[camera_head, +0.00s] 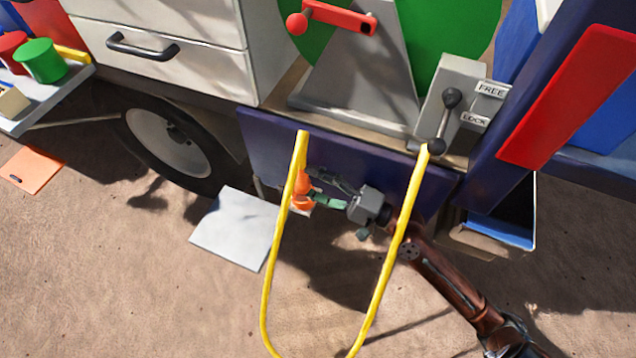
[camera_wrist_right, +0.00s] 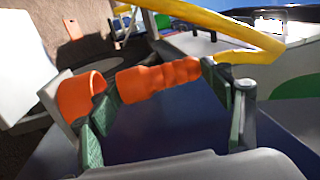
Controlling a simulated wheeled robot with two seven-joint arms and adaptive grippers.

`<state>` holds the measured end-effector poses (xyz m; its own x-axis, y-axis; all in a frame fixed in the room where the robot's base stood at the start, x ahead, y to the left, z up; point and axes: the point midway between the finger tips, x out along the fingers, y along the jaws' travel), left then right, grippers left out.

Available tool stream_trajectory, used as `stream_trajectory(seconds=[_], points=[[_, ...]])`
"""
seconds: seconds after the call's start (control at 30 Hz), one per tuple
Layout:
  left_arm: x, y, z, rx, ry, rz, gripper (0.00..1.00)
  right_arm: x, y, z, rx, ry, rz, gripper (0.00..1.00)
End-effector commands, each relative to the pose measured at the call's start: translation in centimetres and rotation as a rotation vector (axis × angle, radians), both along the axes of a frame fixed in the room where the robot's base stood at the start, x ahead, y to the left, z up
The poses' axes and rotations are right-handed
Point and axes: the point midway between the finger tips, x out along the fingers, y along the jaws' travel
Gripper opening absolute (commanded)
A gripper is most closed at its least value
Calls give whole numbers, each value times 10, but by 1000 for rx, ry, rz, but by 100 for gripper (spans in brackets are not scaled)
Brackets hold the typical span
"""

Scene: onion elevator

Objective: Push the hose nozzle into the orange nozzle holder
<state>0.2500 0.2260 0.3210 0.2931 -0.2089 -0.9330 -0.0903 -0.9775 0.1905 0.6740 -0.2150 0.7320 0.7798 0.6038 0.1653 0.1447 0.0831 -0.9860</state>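The orange hose nozzle (camera_wrist_right: 158,78) is joined to the yellow hose (camera_head: 378,290) at its right end in the wrist view. Its left end points at the orange nozzle holder (camera_wrist_right: 80,97), a ring on a grey bracket. A small gap shows between them. In the head view the nozzle (camera_head: 303,181) stands above the holder (camera_head: 301,205), partly behind the hose. My right gripper (camera_head: 317,188) is open around the nozzle, one finger near the holder and one at the hose end. Finger contact cannot be told. My left gripper is out of view.
The holder is by a dark blue panel (camera_head: 262,150) below the cart's deck. The hose hangs in a long loop before my right arm. A FREE/LOCK lever (camera_head: 445,120) is at upper right. A pale sheet (camera_head: 236,228) lies left on open ground.

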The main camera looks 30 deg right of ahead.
Motion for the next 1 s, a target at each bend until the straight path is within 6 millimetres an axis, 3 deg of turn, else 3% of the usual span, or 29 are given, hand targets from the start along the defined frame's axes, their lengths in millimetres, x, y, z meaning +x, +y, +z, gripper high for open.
stream_trajectory(seconds=[0.03, 0.73, 1.0], points=[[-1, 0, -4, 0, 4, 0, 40, -3, 0, -36, -18, 67, 10, 91], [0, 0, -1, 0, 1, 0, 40, -82, -61, -19, 1, 8, -1, 92], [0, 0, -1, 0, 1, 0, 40, -97, -72, -16, -1, -5, -1, 92]])
